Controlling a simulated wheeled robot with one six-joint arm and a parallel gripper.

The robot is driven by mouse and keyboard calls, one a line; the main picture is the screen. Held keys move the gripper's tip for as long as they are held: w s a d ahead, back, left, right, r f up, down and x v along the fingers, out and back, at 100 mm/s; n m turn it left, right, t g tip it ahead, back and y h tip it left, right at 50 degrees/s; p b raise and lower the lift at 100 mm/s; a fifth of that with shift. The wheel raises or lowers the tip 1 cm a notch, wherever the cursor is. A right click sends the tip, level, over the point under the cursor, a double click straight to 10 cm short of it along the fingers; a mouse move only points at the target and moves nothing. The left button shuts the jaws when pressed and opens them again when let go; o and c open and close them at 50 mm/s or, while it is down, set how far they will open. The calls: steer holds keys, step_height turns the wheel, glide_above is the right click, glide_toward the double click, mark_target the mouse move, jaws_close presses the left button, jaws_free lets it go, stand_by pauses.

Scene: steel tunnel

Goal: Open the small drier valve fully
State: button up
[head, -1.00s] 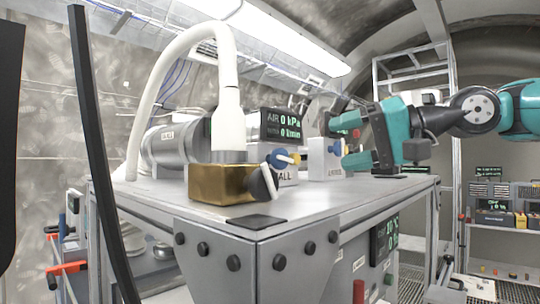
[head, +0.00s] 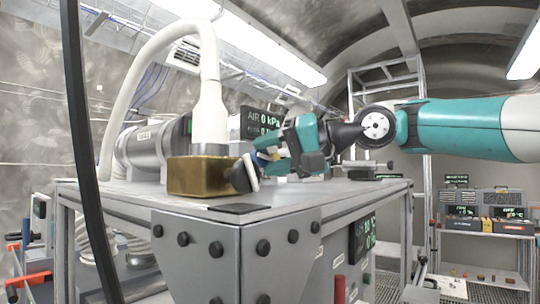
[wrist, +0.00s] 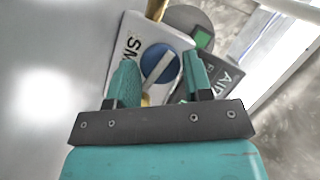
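The small drier valve is a white box (wrist: 135,48) marked "SM" in the wrist view. It carries a round blue knob (wrist: 158,62) with a pale bar handle across it. My gripper (wrist: 160,80) is open, with one teal finger on each side of the knob. I cannot tell whether the fingers touch it.
A brass block (head: 200,176) with a black-and-white lever and a thick white hose (head: 208,100) stands on the table's front corner. Behind are a grey cylinder (head: 150,146) and an air display (head: 258,120). A shelf (head: 490,232) stands far right.

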steer(key=c, duration=0.5)
steer(key=shift+o, duration=0.2)
steer(key=n, duration=0.1)
steer(key=n+h+b, duration=0.1)
steer(key=shift+s+a+n+t+h, duration=0.1)
steer(key=shift+s+n+t+h, duration=0.05)
steer(key=shift+n+t+h, duration=0.2)
steer(key=shift+r+n+t, duration=0.15)
steer(key=shift+n+t, duration=0.1)
steer(key=shift+n, duration=0.1)
steer(key=o, duration=0.9)
steer(key=shift+o, duration=0.2)
